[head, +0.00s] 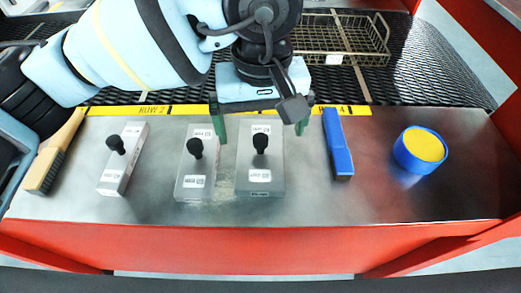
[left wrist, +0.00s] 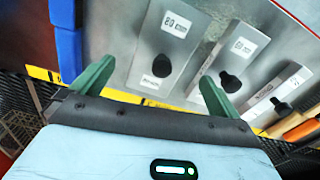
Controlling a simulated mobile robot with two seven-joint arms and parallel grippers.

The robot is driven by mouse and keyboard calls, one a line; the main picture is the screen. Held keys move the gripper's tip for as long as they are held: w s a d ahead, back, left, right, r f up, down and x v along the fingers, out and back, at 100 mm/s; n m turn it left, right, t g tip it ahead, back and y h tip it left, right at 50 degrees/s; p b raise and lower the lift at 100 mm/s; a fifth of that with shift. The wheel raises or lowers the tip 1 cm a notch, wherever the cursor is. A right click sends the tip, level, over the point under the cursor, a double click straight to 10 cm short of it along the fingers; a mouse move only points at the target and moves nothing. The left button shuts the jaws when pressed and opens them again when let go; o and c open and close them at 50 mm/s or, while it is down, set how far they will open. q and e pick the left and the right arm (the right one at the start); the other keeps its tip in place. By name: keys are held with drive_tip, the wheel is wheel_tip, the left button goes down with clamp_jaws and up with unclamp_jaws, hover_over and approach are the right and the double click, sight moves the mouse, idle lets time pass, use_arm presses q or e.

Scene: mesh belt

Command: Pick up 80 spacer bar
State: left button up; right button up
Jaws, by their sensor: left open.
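Three grey metal spacer bars with black knobs lie on the steel ledge: a narrow left bar (head: 121,170), a middle bar (head: 190,170) and a wider right bar (head: 260,180). My right gripper is not in view.
A brush (head: 44,170) lies at the left end of the ledge. A blue bar (head: 338,145) and a blue, yellow-topped round container (head: 420,150) are to the right. A wire basket (head: 345,40) rests on the black mesh belt (head: 440,80) behind. Between container and blue bar is bare steel.

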sight(261, 138)
use_arm(q)
drive_tip(key=f, duration=0.4)
drive_tip(key=shift+s+a+f+p, duration=0.1)
drive_tip(key=shift+s+p, duration=0.1)
drive_tip(key=shift+p, duration=0.1)
drive_tip(key=shift+f, duration=0.45)
drive_tip(key=c, duration=1.3)
drive_tip(key=shift+r, duration=0.15)
